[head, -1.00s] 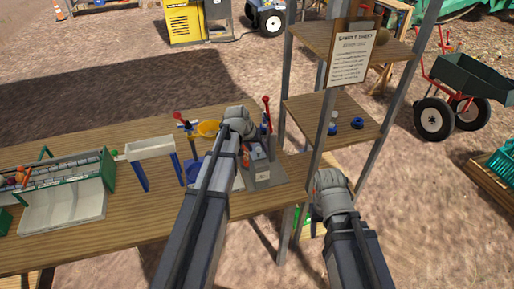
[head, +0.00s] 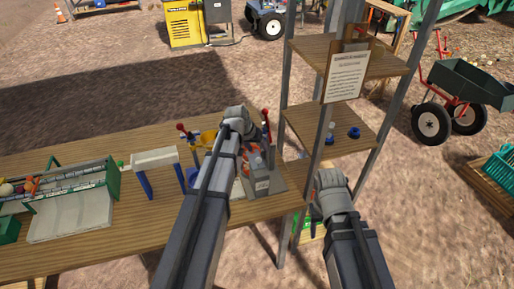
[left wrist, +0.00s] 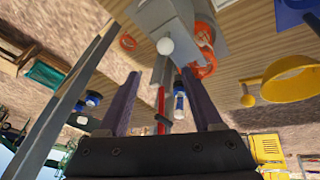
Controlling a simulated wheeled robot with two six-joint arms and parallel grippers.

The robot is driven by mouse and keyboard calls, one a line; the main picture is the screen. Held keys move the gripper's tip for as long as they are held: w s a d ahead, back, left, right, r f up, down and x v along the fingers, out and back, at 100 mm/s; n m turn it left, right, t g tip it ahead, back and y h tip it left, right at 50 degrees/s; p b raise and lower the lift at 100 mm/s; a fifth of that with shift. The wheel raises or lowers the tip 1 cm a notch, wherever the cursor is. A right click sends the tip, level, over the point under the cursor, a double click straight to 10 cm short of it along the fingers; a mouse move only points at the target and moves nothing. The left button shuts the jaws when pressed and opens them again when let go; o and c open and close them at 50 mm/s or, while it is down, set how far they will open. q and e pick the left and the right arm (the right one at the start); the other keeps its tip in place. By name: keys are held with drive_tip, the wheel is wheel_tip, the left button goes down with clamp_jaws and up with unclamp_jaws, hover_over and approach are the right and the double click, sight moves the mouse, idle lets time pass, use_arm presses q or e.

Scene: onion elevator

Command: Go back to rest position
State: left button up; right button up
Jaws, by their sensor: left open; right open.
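My left gripper (left wrist: 163,98) shows in the left wrist view with its two fingers wide apart and nothing held between them. In the head view my left arm reaches over the table (head: 110,240), and its own wrist hides its fingers. A grey device (head: 265,178) with orange parts stands on the table just right of that wrist. It also shows in the left wrist view (left wrist: 172,14), beyond the fingers. My right gripper (head: 319,211) is low, in front of the shelf and beside the table's right end. Its fingers are mostly hidden and no held object shows.
A shelf rack (head: 325,122) with a sign (head: 346,76) stands close to both arms. Left on the table are a white stand (head: 154,159) and a green-framed sorter (head: 112,178). A yellow funnel (left wrist: 290,86) is near the left gripper. A wheelbarrow (head: 470,84) stands far right.

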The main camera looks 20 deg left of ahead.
use_arm(q)
drive_tip(key=shift+r, duration=0.1)
idle(0.3)
drive_tip(key=shift+s+d, duration=0.2)
drive_tip(key=shift+d, duration=0.05)
drive_tip(key=s+d+f+m+g+y+b, duration=0.1)
drive_tip(key=s+d+f+m+g+b, duration=0.1)
drive_tip(key=s+d, duration=0.5)
drive_tip(key=s+d+f+m+g+y+b, duration=0.1)
drive_tip(key=s+d, duration=0.7)
drive_tip(key=s, duration=1.1)
wheel_tip(320, 180, down, 2)
drive_tip(key=shift+f+m+g+y+b, duration=0.3)
drive_tip(key=shift+m+g+y, duration=0.35)
drive_tip(key=shift+g, duration=0.35)
